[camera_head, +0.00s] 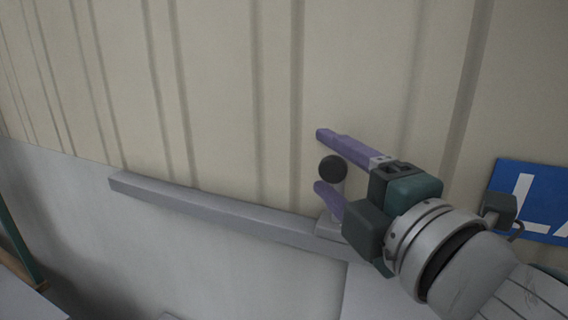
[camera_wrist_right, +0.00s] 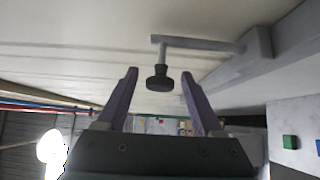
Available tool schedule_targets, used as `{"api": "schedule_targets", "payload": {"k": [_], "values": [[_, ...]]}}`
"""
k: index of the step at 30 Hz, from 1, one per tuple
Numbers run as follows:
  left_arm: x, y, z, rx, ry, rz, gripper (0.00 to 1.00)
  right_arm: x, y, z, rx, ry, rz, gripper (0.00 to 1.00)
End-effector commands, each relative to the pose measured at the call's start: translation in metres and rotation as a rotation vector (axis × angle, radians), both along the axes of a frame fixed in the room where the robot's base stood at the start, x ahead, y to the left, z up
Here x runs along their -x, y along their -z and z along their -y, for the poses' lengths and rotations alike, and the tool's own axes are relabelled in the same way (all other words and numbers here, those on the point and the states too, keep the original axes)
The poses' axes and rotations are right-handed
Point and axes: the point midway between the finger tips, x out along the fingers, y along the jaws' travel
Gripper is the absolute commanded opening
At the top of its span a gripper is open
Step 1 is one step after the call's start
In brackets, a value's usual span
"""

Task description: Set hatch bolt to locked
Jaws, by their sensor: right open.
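The hatch bolt shows as a black round knob (camera_head: 333,169) on a short pale grey stem, at the right end of a grey rail along the wall. In the right wrist view the knob (camera_wrist_right: 160,80) hangs from an L-shaped grey bar (camera_wrist_right: 205,44). My right gripper (camera_head: 322,161) comes in from the right with its purple fingers open. In the wrist view its fingertips (camera_wrist_right: 159,74) stand on either side of the knob, with gaps visible on both sides. The lower finger and gripper body hide part of the bolt's mount. My left gripper is not in view.
A long grey rail (camera_head: 220,207) runs along the ribbed beige wall (camera_head: 220,90), above a pale grey lower panel. A blue sign (camera_head: 510,182) with white letters is on the wall at the right. The wall left of my gripper is clear.

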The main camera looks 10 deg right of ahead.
Motion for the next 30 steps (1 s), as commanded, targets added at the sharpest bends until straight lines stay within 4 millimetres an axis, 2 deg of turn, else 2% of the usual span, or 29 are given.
{"api": "schedule_targets", "payload": {"k": [2, 19, 30], "values": [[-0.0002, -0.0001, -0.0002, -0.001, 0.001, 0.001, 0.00, 0.0002, 0.0001, 0.0001, 0.000, 0.000, 0.000, 0.64], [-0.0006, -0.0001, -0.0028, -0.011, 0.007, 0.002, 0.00, 0.0004, 0.0000, 0.0002, 0.000, 0.000, 0.000, 0.00], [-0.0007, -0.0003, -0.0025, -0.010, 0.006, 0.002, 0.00, 0.0004, -0.0001, 0.0002, 0.000, 0.000, 0.000, 0.00]]}}
